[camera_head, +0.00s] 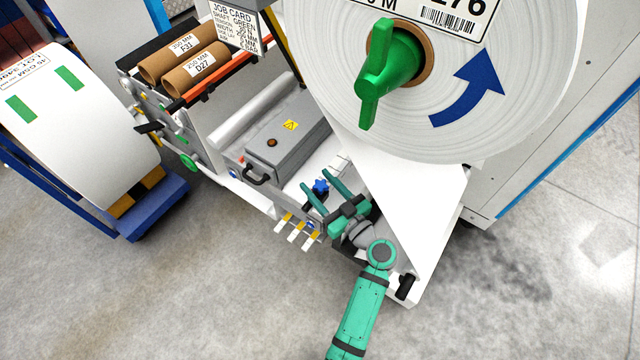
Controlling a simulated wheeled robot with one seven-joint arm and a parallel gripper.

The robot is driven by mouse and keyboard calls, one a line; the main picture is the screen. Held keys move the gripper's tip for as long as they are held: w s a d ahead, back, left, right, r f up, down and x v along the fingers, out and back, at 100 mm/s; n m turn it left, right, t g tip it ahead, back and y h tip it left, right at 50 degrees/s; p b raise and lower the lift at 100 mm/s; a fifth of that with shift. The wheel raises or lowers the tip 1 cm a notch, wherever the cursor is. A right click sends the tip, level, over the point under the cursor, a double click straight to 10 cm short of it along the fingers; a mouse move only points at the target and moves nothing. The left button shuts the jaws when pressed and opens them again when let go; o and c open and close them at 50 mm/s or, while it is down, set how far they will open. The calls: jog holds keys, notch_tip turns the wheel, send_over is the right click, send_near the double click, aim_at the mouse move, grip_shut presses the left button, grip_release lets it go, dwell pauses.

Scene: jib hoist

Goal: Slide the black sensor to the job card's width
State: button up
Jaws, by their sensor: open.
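My gripper (321,184) is open over the side of the machine. Its two teal fingers point up and left, one on each side of a blue star-shaped knob (320,187); I cannot tell whether they touch it. I cannot clearly make out the black sensor; the gripper and the white web may hide it. The job card (234,27) hangs at the top, partly cut off by the frame edge. It has a width line, but its number is too small to read surely.
A large white roll (510,60) with a green handle (390,75) overhangs the right, its web (420,190) close beside my gripper. Yellow-and-white tabs (297,230) stick out below. A grey box (288,135) and two brown cores (190,65) lie behind. Floor (200,290) is clear in front.

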jog(key=shift+d, duration=0.2)
jog(key=shift+c, duration=0.4)
jog(key=shift+d, duration=0.15)
jog(key=c, duration=1)
jog(key=shift+o, duration=0.2)
jog(key=shift+s, duration=0.1)
jog(key=shift+h, duration=0.3)
